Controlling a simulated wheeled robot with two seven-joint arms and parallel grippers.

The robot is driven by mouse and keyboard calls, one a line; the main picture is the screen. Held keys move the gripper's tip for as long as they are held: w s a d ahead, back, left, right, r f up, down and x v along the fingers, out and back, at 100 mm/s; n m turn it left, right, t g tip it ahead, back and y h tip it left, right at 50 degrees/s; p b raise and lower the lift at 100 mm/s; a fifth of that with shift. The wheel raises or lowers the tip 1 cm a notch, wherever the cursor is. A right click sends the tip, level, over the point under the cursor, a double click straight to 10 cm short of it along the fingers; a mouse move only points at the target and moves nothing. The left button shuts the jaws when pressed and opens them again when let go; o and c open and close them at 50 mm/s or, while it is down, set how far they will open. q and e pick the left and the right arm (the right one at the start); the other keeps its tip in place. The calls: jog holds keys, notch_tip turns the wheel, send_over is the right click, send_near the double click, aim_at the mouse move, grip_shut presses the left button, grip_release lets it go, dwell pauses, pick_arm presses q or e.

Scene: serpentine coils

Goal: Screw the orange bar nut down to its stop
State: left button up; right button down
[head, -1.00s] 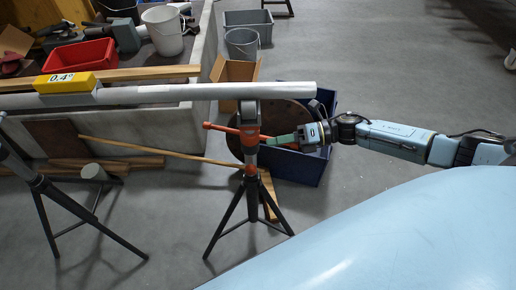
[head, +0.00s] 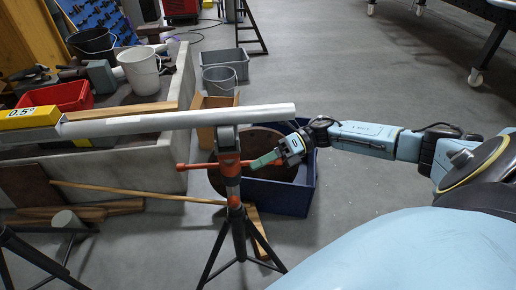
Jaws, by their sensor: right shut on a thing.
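The orange bar nut (head: 229,166) sits on the upright of a black tripod stand (head: 238,238), just under the stand's grey head. Its bar sticks out to the left and to the right. A long grey pipe (head: 180,121) rests across the top of the stand. My right gripper (head: 262,161) comes in from the right, with its green fingers shut on the right end of the bar; the exact contact is small in the picture. A yellow level (head: 28,115) on the pipe reads 0.5°. My left gripper is not in view.
A blue bin (head: 290,195) with a brown disc (head: 262,150) stands close behind the stand. A second stand (head: 35,258) is at the lower left. A concrete-walled bench (head: 150,160) holds a red crate (head: 62,95) and buckets. Floor to the right is open.

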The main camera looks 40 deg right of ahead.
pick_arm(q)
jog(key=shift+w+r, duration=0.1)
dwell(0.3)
pick_arm(e)
jog(key=c, duration=1.5)
grip_release()
jog(key=shift+o, duration=0.2)
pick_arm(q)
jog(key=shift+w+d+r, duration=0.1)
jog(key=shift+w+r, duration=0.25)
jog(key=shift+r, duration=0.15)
pick_arm(e)
jog(key=v, duration=1.3)
jog(key=shift+d, duration=0.25)
